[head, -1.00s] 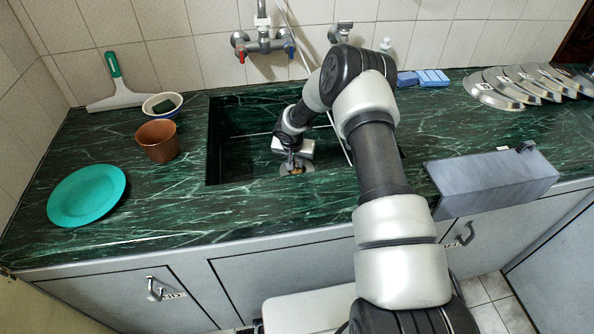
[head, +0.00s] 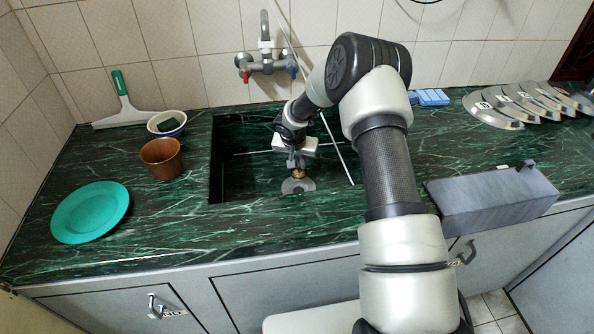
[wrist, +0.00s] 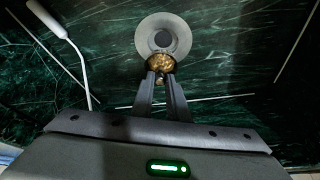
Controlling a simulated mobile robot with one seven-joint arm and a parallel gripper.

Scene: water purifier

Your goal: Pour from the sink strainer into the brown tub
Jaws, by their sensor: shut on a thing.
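The sink strainer (wrist: 160,62), a small round brass-coloured piece, is between my fingertips in the wrist view. It shows small under my gripper (head: 297,163) in the head view. My gripper is shut on it and holds it over the grey round drain (head: 298,187) in the dark green sink. The wrist view shows the drain's dark hole (wrist: 163,39) beyond the strainer. I cannot tell what the strainer holds. The brown tub (head: 161,160) stands upright on the counter, left of the sink and of my gripper.
A white bowl (head: 160,127) with a dark piece in it stands behind the tub. A teal plate (head: 90,212) lies front left. A squeegee (head: 126,110) leans at the wall. A tap (head: 267,64) hangs above the sink. A grey box (head: 490,202) is right.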

